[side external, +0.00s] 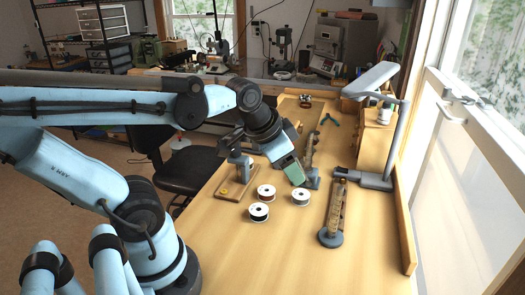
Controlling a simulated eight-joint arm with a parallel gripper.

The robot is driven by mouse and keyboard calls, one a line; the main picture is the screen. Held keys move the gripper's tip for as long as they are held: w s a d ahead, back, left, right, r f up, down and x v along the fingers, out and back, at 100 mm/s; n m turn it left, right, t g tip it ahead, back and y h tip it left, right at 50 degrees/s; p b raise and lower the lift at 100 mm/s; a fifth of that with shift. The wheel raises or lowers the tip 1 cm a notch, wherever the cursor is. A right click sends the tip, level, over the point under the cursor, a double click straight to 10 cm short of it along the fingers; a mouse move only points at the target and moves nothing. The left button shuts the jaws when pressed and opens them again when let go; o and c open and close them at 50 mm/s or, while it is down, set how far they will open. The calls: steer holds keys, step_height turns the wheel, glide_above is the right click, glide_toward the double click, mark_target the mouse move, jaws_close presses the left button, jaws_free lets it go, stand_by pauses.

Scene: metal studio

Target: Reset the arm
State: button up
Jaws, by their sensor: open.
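My light blue arm reaches in from the left over the wooden bench (300,255). My gripper (294,174) hangs at its end, tilted down, above the middle of the bench. Its jaws are open, though the fingertips are small and hard to make out. I see nothing held in it. The gripper seems to be above the pale spool, but I cannot tell the exact gap.
A wooden plate with a grey upright part (240,172) stands left of the gripper. A rack on a round base (335,212) stands to the right, and a similar one (309,155) behind. A grey desk lamp (378,180) stands at the right edge. The bench front is clear.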

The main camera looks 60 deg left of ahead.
steer(key=shift+s+d+f+n+t+h, duration=0.15)
steer(key=shift+d+f+n, duration=0.15)
steer(key=shift+d, duration=0.25)
steer(key=shift+s+d+f+n+t+h, duration=0.1)
steer(key=shift+d+f+n+t, duration=0.15)
steer(key=shift+d, duration=0.3)
steer(key=shift+s+d+f+n+t+h, duration=0.15)
steer(key=shift+d+f+n, duration=0.15)
steer(key=shift+d, duration=0.25)
steer(key=shift+r, duration=0.1)
